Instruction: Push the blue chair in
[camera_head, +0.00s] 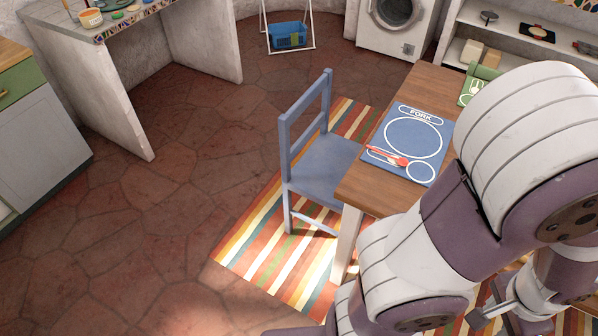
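The blue chair (317,160) stands upright on the striped rug at the left side of the wooden table (390,195). Its backrest faces left, away from the table. The right part of its seat is hidden by the tabletop, and a strip of seat shows between backrest and table edge. My arm comes in from the right across the table, apart from the chair. Grey metal parts at the bottom right look like my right gripper (505,305), partly hidden by the arm; its opening cannot be made out. My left gripper is not in view.
A blue placemat (408,145) with a red fork (388,156) lies on the table. The striped rug (262,250) spreads under chair and table. The tiled floor left of the chair is clear. A washing machine (391,25) and a hanging blue basket (288,36) are behind.

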